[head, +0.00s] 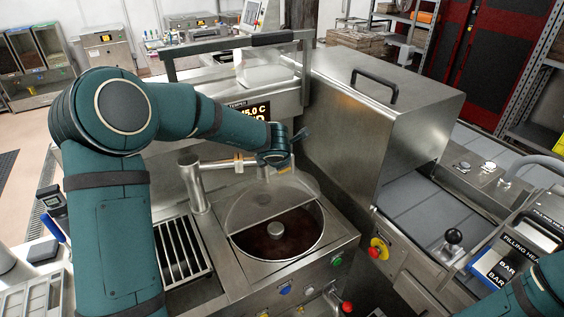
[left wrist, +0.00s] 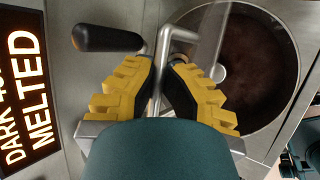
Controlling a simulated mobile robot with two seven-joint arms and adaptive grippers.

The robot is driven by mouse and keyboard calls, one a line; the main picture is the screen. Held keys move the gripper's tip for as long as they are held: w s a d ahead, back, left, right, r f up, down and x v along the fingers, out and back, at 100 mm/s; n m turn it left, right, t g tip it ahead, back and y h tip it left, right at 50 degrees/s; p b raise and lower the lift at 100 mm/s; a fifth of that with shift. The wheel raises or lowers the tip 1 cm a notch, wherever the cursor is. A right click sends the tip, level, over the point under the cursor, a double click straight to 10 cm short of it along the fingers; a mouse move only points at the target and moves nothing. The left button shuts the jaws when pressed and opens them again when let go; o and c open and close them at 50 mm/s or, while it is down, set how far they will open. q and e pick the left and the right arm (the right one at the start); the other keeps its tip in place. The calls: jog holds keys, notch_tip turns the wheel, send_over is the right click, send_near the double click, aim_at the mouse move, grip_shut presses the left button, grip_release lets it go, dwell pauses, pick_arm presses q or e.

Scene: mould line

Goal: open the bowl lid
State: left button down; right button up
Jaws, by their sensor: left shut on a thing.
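The round bowl (head: 312,253) is set in the steel top, with dark melted chocolate (head: 283,240) in its front half. A clear half-round lid (head: 258,201) rises at the bowl's back half and looks tilted up; its exact angle is hard to tell. It also shows as a clear strip over the bowl in the left wrist view (left wrist: 207,38). My left gripper (head: 283,167) is above the lid's back edge. In the left wrist view its yellow-padded fingers (left wrist: 161,68) are shut on a thin metal handle (left wrist: 161,42). My right gripper is out of view.
A steel pipe (head: 195,186) stands left of the bowl, behind a slotted grate (head: 182,249). A big steel hood (head: 385,105) stands close at right. A black-handled lever (left wrist: 105,38) is near the left fingers. A red knob (head: 346,307) sits at front.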

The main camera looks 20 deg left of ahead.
pick_arm(q)
jog(key=shift+w+a, duration=0.3)
jog(key=shift+a, duration=0.1)
dwell(0.3)
jog(key=c, duration=1)
grip_release()
jog(key=v, duration=1.2)
jog(key=shift+w+a+r, duration=0.1)
jog(key=shift+a, duration=0.05)
